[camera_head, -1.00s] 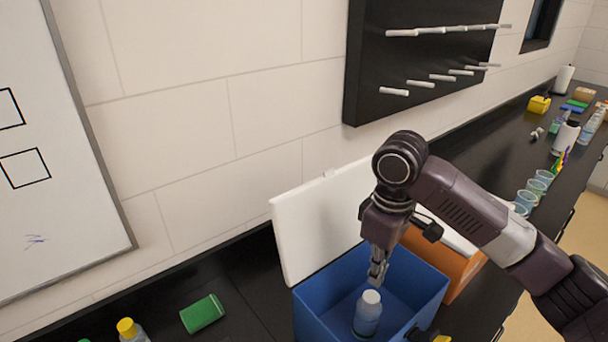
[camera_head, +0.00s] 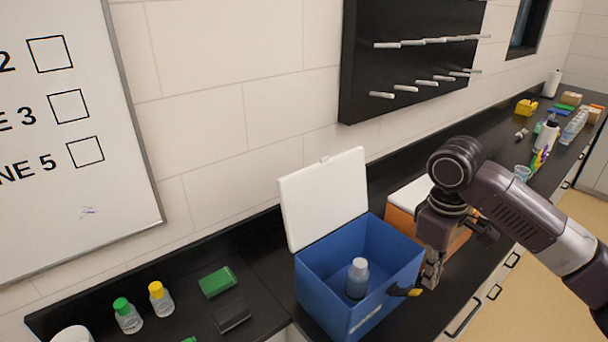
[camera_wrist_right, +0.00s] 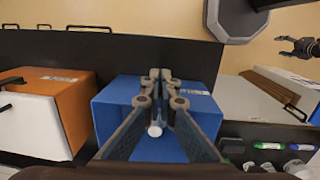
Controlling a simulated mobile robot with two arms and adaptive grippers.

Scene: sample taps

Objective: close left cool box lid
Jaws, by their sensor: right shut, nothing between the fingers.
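The left cool box is blue (camera_head: 330,293) and stands on the black counter. Its white lid (camera_head: 325,195) is up, leaning back near the wall. A bottle with a white cap (camera_head: 358,277) stands inside the box. My right gripper (camera_head: 432,284) is shut and empty, just right of the box's front right corner. In the right wrist view its fingertips (camera_wrist_right: 161,76) meet above the blue box (camera_wrist_right: 112,112); contact cannot be told. My left gripper (camera_wrist_right: 282,47) shows small at the upper right of the right wrist view, its fingers apart.
An orange cool box (camera_head: 402,222) with a white lid stands right of the blue one, partly behind my right arm. A whiteboard (camera_head: 75,130) and drying rack (camera_head: 400,55) hang behind.

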